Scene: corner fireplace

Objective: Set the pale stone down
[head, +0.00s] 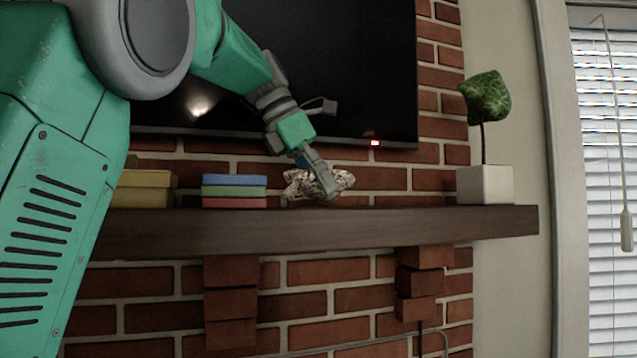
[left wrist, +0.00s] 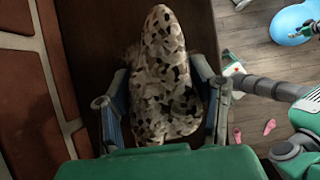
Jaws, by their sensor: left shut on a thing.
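The pale stone (head: 340,181), speckled with dark patches, is at the dark wooden mantel shelf (head: 300,230) in the head view. In the left wrist view the stone (left wrist: 167,85) lies long and tapered between the two fingers. My left gripper (head: 318,180) is shut on it from above, and the same gripper (left wrist: 163,110) shows in the wrist view with a finger on each side. The stone's underside looks level with the shelf top, but I cannot tell whether it touches.
Stacked red, green and blue books (head: 234,191) stand left of the stone, with yellow ones (head: 143,188) further left. A white pot (head: 485,184) with a leafy plant stands at the shelf's right end. The shelf between stone and pot is clear. A dark screen (head: 350,70) hangs above.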

